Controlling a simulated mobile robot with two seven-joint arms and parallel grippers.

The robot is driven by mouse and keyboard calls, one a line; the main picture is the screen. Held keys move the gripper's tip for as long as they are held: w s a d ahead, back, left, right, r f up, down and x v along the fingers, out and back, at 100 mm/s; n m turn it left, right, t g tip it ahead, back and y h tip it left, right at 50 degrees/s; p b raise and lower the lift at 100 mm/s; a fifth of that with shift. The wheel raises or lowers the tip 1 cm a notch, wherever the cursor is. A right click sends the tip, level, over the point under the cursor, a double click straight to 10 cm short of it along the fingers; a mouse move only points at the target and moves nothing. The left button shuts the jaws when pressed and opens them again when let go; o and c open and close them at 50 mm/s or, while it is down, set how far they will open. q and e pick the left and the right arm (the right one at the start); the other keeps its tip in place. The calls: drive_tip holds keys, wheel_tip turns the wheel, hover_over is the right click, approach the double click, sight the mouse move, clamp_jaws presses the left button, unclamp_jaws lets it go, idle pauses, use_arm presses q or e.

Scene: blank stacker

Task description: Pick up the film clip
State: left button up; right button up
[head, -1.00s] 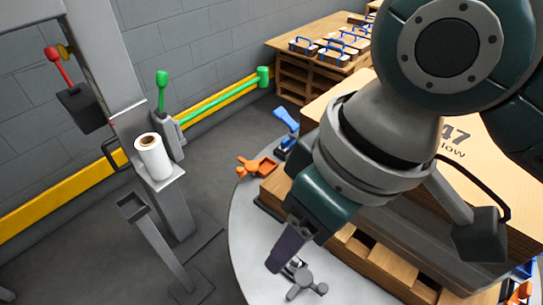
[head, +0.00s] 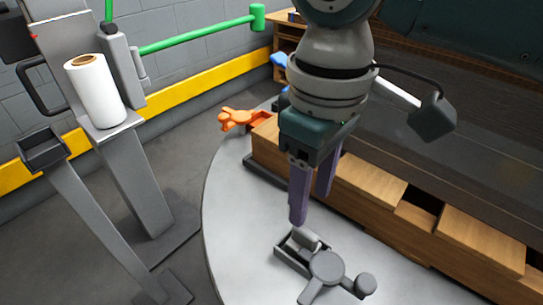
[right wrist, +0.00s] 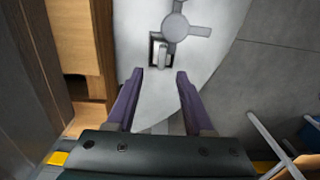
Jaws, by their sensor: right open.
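The film clip appears to be the small grey block (head: 305,238) in a dark-rimmed grey holder on the round turntable (head: 235,215), beside a three-armed grey knob (head: 327,267). The block also shows in the right wrist view (right wrist: 160,52), just beyond the fingertips and roughly between their lines. My right gripper (head: 312,206) points down close above the holder, its purple fingers apart. In the right wrist view the gripper (right wrist: 160,75) is open with nothing between its fingers. My left gripper is not in view.
A wooden pallet (head: 370,180) with a dark load stands close beside the right gripper. An orange clamp-like part (head: 240,119) sits at the turntable's back edge. A white film roll (head: 95,90) stands on a grey post at left. The turntable's left side is clear.

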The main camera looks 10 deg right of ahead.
sight(306, 231)
wheel_tip(306, 231, down, 3)
drive_tip(key=shift+s+r+b, duration=0.1)
drive_tip(key=shift+b, duration=0.5)
wheel_tip(306, 231, down, 5)
drive_tip(key=b, duration=0.4)
drive_tip(key=shift+s, duration=0.15)
drive_tip(key=shift+c, duration=0.3)
clamp_jaws()
